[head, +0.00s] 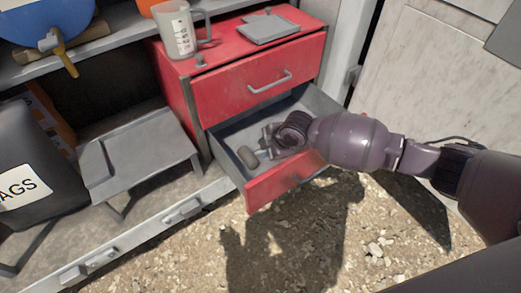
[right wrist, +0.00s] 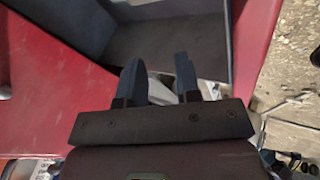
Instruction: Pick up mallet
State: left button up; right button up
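The mallet (head: 249,157) lies in the open lower drawer (head: 285,184) of a red cabinet. Its rounded grey head shows in the head view, with a short pale piece of handle beside it; the rest is hidden by my gripper. My right gripper (head: 271,142) reaches into the drawer from the right, just right of the mallet head. In the right wrist view its two fingers (right wrist: 158,82) stand apart, open. A pale patch shows between and beside them, but I cannot tell what it is. The mallet head is not visible there. My left gripper is in neither view.
The drawer's grey walls (head: 232,166) surround my right gripper closely. The closed upper drawer (head: 262,82) is above and behind. On the cabinet top stand a mug (head: 176,32) and a grey clipboard-like plate (head: 268,29). A low grey stand (head: 142,155) is left. Gravel ground lies in front.

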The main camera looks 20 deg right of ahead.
jog(key=w+d+f+n+h+b, duration=0.1)
jog(key=w+d+f+b, duration=0.1)
jog(key=w+f, duration=0.1)
jog(key=w+d+f+n+g+h+b, duration=0.1)
jog(key=w+d+f+b, duration=0.2)
jog(key=w+f, duration=0.1)
jog(key=w+d+f+g+h+b, duration=0.1)
jog(key=w+d+f+b, duration=0.2)
jog(key=w, duration=0.1)
jog(key=shift+w+f+n, duration=0.4)
jog(key=shift+w+f, duration=0.15)
jog(key=shift+f, duration=0.1)
jog(key=b+x, duration=0.1)
jog(key=x, duration=0.1)
jog(key=b+x, duration=0.1)
jog(key=x, duration=0.1)
jog(key=shift+s+f, duration=0.1)
jog(key=shift+s, duration=0.1)
jog(key=shift+w+f+b, duration=0.15)
jog(key=shift+f+b, duration=0.2)
jog(key=shift+b, duration=0.05)
jog(key=shift+w, duration=0.1)
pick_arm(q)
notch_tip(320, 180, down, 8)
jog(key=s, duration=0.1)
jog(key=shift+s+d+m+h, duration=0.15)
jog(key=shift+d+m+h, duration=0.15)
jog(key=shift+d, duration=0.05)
pick_arm(e)
jog(key=shift+w+r, duration=0.1)
